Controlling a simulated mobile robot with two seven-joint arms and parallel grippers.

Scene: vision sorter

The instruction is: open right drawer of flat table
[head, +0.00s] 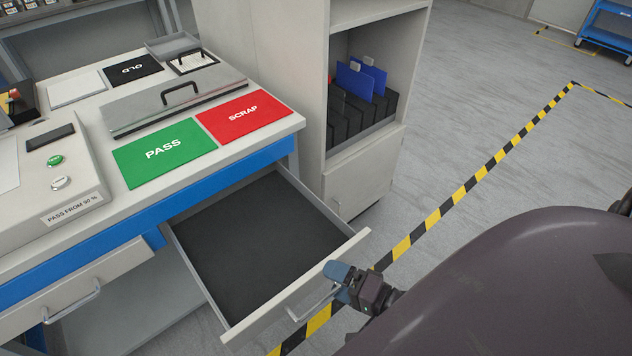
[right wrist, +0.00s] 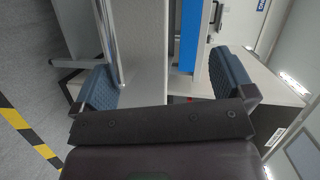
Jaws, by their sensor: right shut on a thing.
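The flat table (head: 90,233) has a light top and a blue front band. Its right drawer (head: 295,290) is pulled well out, showing an empty, dark-lined inside (head: 255,240). In the right wrist view, the bar of the handle (right wrist: 107,45) runs beside the left finger of my right gripper (right wrist: 165,88). The left drawer (head: 100,280) is closed, with its own handle (head: 72,303). My left gripper is out of view.
A green PASS mat (head: 160,170) and red SCRAP mat (head: 262,128) lie on the tabletop near a lidded box (head: 140,110). A cabinet (head: 360,175) with blue folders stands just behind the open drawer. Striped floor tape (head: 450,203) crosses clear floor at right.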

